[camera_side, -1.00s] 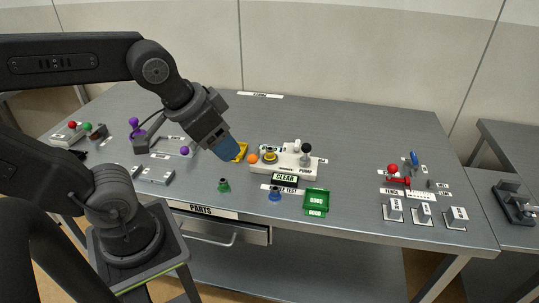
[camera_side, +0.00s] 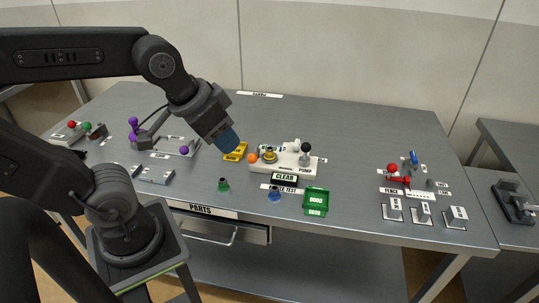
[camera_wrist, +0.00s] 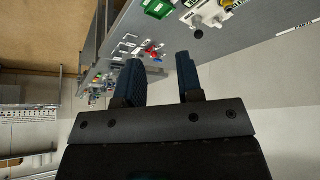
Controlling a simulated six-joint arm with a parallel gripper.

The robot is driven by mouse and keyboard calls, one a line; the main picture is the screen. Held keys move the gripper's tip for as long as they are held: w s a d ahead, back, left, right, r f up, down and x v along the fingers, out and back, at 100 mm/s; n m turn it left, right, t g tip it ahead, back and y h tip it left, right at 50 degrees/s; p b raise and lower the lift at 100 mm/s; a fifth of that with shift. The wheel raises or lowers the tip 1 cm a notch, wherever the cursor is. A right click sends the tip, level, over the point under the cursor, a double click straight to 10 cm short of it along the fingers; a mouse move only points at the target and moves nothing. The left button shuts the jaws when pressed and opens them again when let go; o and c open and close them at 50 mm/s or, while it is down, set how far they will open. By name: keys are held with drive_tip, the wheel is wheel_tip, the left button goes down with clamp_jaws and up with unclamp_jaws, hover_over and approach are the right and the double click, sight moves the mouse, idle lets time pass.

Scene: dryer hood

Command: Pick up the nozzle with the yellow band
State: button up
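A nozzle with a yellow band (camera_side: 269,156) appears to sit upright on the left part of the white pump unit (camera_side: 297,165), beside an orange ball; it is small in the picture. A green nozzle (camera_side: 223,185) and a blue nozzle (camera_side: 274,193) stand apart on the table in front. My gripper (camera_side: 230,142) is in the air to the left of the pump unit. In the wrist view my gripper (camera_wrist: 160,72) shows two blue fingers spread apart with nothing between them.
A yellow tray (camera_side: 236,152) lies just below my gripper. A green tray (camera_side: 316,201) and a CLEAR sign (camera_side: 285,179) are in front of the pump unit. Red, blue and white fixtures stand at right, and purple-knobbed ones at left.

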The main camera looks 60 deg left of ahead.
drive_tip(key=w+a+n+g, duration=0.2)
drive_tip(key=w+a+n, duration=0.25)
drive_tip(key=w, duration=0.55)
drive_tip(key=n+g, duration=0.3)
drive_tip(key=n, duration=0.4)
hover_over(270, 148)
wheel_tip(270, 148, down, 11)
wheel_tip(270, 148, down, 8)
drive_tip(key=shift+d+r, duration=0.1)
drive_tip(key=shift+s+f, duration=0.1)
drive_tip(key=shift+f, duration=2.8)
drive_tip(key=shift+c, duration=0.3)
clamp_jaws()
